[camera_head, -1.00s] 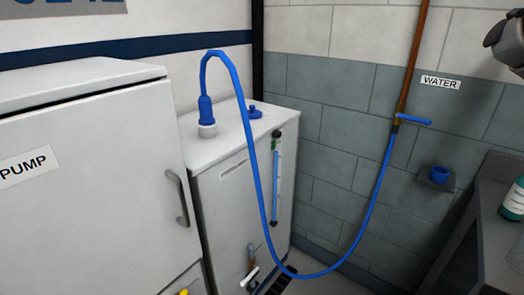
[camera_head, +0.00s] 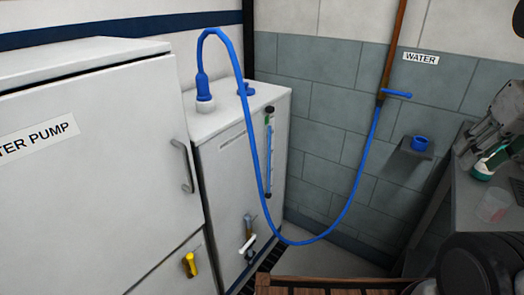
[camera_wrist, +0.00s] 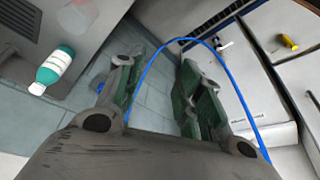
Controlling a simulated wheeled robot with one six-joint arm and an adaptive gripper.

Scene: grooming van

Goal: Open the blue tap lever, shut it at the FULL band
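The blue tap lever (camera_head: 397,93) sticks out sideways to the right from the copper pipe (camera_head: 393,45), below the WATER label. A blue hose (camera_head: 348,200) runs from the tap down and over to a blue fitting (camera_head: 203,88) on the white tank (camera_head: 215,170). The upright sight gauge (camera_head: 268,155) on the tank front shows a blue column, with a small green patch near its top; no FULL lettering is readable. My gripper (camera_wrist: 158,97) is open and empty in the wrist view, its green-padded fingers apart. The hose (camera_wrist: 150,68) shows beyond them. The gripper is apart from the lever.
A blue cup (camera_head: 420,143) sits on a small wall bracket. A bench (camera_head: 465,205) at right bears a green-and-white bottle, also in the wrist view (camera_wrist: 55,66), and a clear cup (camera_head: 493,206). A white cabinet (camera_head: 90,180) with a yellow valve handle (camera_head: 189,264) stands left.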

